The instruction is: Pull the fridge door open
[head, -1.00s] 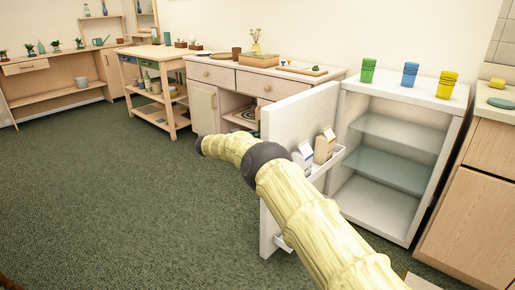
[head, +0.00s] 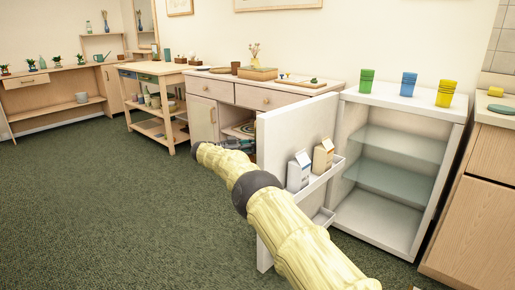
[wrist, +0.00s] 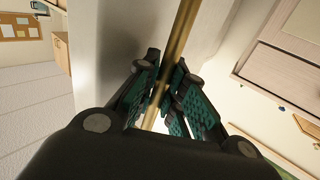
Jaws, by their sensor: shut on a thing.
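The white fridge (head: 440,108) stands against the wall, with its door (head: 275,160) swung wide open to the left. Its glass shelves and empty inside show in the head view. The door's inner racks (head: 325,178) hold two cartons. My gripper (wrist: 166,78) is shut on the brass-coloured bar handle (wrist: 183,30) in the wrist view, with a finger on each side of it. The door's outer face (wrist: 130,40) lies just behind the handle. In the head view my arm reaches round the door's free edge, and the door hides the handle.
Green, blue and yellow cups (head: 408,84) stand on top of the fridge. A wooden cabinet (head: 475,200) adjoins it on the right. A drawer cabinet (head: 215,92) and a wooden trolley (head: 150,112) stand left of the door. The green carpet (head: 100,210) at left is clear.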

